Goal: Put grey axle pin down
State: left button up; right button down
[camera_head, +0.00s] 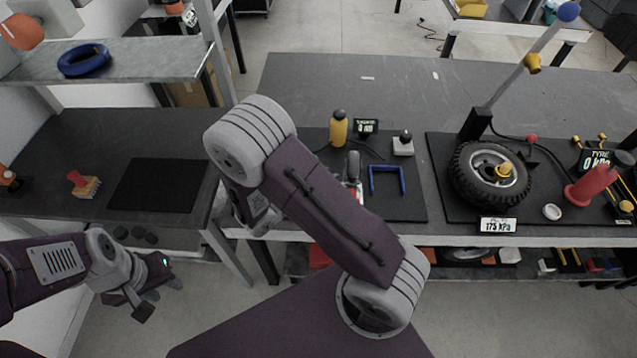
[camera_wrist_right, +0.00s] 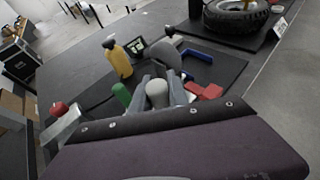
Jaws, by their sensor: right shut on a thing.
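The grey axle pin (camera_wrist_right: 157,95) is between the fingers of my right gripper (camera_wrist_right: 161,76) in the right wrist view; its pale rounded end faces the camera. My right gripper is shut on it, above the dark work mat (camera_wrist_right: 222,68). Its far end and any contact with the mat are hidden.
Around the mat stand a yellow bottle (camera_head: 338,128), a small display (camera_head: 366,127), a black-knobbed box (camera_head: 403,146) and a blue U-shaped frame (camera_head: 387,180). A green object (camera_wrist_right: 122,95) and a red one (camera_wrist_right: 207,91) flank the fingers. A tyre (camera_head: 489,175) lies right.

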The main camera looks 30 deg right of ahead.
jog(key=w+f, duration=0.1)
jog(key=f, duration=0.1)
jog(key=w+f, duration=0.1)
jog(key=f, duration=0.1)
jog(key=w+f, duration=0.1)
jog(key=f, duration=0.1)
jog(key=shift+w+a+f, duration=0.1)
jog(key=shift+w+a, duration=0.05)
jog(key=shift+a, duration=0.15)
jog(key=c, duration=1.6)
grip_release()
jog(key=o, duration=0.3)
jog(key=shift+w+d, duration=0.1)
